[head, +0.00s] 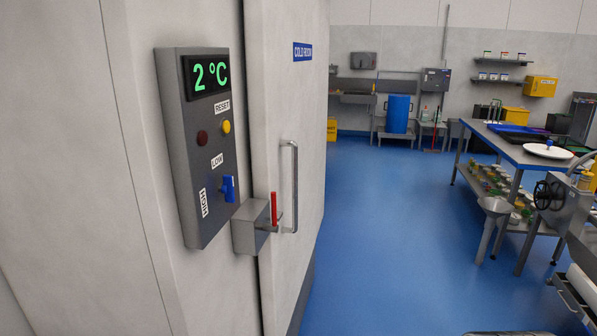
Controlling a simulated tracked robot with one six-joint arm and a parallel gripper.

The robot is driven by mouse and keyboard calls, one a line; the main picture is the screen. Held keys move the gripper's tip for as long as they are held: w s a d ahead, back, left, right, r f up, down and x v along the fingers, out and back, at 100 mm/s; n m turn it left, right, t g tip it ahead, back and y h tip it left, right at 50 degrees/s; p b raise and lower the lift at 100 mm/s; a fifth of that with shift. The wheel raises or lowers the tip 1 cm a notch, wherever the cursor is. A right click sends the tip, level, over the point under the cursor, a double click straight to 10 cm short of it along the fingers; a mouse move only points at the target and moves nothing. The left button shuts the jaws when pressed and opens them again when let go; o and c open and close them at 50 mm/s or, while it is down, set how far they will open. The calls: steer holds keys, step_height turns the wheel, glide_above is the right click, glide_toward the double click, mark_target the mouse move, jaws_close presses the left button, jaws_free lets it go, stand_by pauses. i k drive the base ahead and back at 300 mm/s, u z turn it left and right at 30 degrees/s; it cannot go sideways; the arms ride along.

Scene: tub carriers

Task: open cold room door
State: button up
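The pale cold room door (288,100) stands at centre left, seen at a steep angle, with a blue COLD ROOM sign (302,51) on it. A vertical metal pull handle (294,188) is fixed to its face. A narrow dark strip runs between door and wall panel; I cannot tell whether the door is slightly ajar. A grey latch box (246,228) sits at this edge, with a red lever (274,208) pointing up. A grey control panel (190,150) left of the door reads 2 °C. My gripper is not in view.
Blue floor (385,220) is open in front of the door. A steel table (525,150) with a lower shelf of jars and a machine with a handwheel (548,192) stand at right. A blue drum (398,112) and a sink are at the back wall.

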mark_target(282, 43)
steer(key=u, duration=0.25)
steer(key=i, duration=0.65)
steer(key=u, duration=0.75)
steer(key=i, duration=0.45)
steer(key=u, duration=0.3)
